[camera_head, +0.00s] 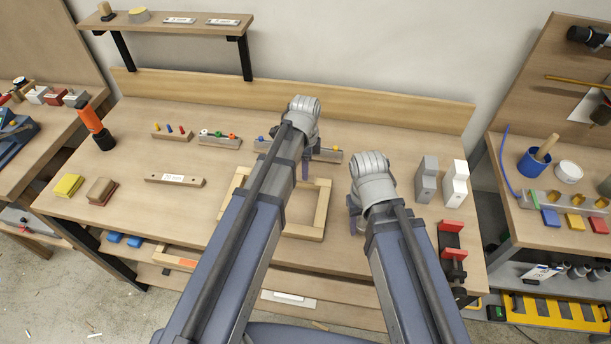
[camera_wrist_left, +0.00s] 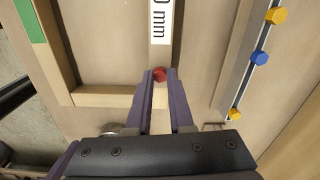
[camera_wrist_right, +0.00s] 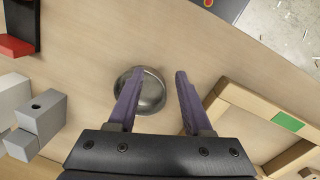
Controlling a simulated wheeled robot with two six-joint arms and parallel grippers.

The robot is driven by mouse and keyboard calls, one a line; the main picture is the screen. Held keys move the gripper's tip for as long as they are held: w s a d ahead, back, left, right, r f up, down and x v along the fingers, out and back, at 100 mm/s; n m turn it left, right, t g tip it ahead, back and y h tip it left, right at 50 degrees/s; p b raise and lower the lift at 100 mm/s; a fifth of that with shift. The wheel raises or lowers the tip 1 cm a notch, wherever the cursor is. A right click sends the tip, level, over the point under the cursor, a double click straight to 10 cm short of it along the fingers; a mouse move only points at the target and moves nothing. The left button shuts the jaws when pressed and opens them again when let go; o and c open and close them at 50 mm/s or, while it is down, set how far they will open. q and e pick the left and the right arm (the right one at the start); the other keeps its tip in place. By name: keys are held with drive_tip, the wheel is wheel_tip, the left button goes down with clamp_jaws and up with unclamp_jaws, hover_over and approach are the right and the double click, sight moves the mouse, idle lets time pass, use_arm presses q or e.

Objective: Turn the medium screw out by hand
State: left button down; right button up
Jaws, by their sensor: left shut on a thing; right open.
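In the left wrist view a red screw head (camera_wrist_left: 159,74) sits between the fingertips of my left gripper (camera_wrist_left: 160,76), which is shut on it. Below the head is a wooden strip (camera_wrist_left: 160,95) with a white "mm" label (camera_wrist_left: 160,20); how deep the screw sits cannot be seen. In the head view my left gripper (camera_head: 306,168) hangs over the wooden frame (camera_head: 321,205), and the arm hides the screw. My right gripper (camera_wrist_right: 153,88) is open and empty above a metal bowl (camera_wrist_right: 152,92), its left finger overlapping the bowl in the picture.
A rack with yellow and blue screws (camera_wrist_left: 260,57) is beside the strip. Grey and white blocks (camera_head: 427,180) and a red-black clamp (camera_head: 452,240) stand to the right. The table's left middle has free room.

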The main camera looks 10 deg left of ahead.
idle(0.3)
use_arm(q)
drive_tip(key=n, duration=0.5)
drive_tip(key=n, duration=0.5)
idle(0.4)
drive_tip(key=shift+n, duration=0.3)
drive_tip(key=c, duration=1.3)
unclamp_jaws()
drive_tip(key=shift+n, duration=0.4)
clamp_jaws()
